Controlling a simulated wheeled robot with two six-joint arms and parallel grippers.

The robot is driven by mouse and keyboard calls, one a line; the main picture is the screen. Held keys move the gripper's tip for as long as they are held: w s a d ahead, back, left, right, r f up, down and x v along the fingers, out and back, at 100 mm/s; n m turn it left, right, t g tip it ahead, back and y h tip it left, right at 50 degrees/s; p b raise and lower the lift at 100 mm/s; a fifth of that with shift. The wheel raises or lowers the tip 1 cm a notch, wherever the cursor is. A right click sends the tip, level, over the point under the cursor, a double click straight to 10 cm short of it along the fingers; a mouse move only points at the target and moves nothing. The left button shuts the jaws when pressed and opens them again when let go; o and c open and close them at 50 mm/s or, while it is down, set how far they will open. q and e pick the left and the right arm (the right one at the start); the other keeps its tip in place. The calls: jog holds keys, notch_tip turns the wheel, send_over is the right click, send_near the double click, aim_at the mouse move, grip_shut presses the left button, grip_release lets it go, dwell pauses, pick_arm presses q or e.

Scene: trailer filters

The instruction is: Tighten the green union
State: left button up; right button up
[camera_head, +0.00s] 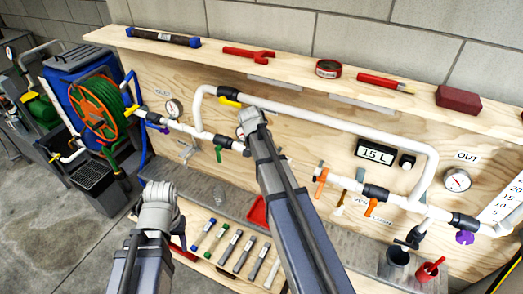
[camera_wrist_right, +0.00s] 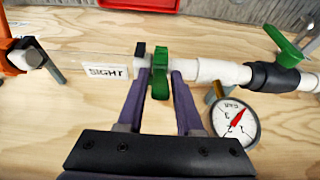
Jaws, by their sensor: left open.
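The green union (camera_wrist_right: 160,75) is on the white pipe in the right wrist view, between a clear sight tube with a SIGHT label (camera_wrist_right: 107,72) and a white pipe section (camera_wrist_right: 222,71). My right gripper (camera_wrist_right: 161,78) has its two purple fingers close on either side of the union, seemingly in contact with it. In the head view, my right arm reaches across to the pipe board and hides the union. My left gripper (camera_head: 160,208) is at lower left, away from the pipes; its fingers show poorly. It is open and holds nothing I can see.
A pressure gauge (camera_wrist_right: 235,120) and a green-handled valve (camera_wrist_right: 285,70) stand near the union, and an orange-handled valve (camera_wrist_right: 20,55) at left. A shelf (camera_head: 290,66) with tools runs above the pipes. A hose reel (camera_head: 97,108) stands at left. Tools lie on the lower bench.

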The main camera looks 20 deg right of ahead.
jog(key=shift+o, duration=1.2)
jog(key=p+v, duration=0.7)
jog(key=v, duration=0.1)
jog(key=s+a+f+n+g+y+b, duration=0.2)
jog(key=s+a+f+n+g+b, duration=0.1)
jog(key=s+a+f+n+b, duration=1)
jog(key=s+a+f+b, duration=0.6)
jog(key=s+a+f, duration=0.2)
jog(key=s+a, duration=0.1)
jog(key=shift+a+n, duration=0.4)
jog(key=shift+a, duration=0.25)
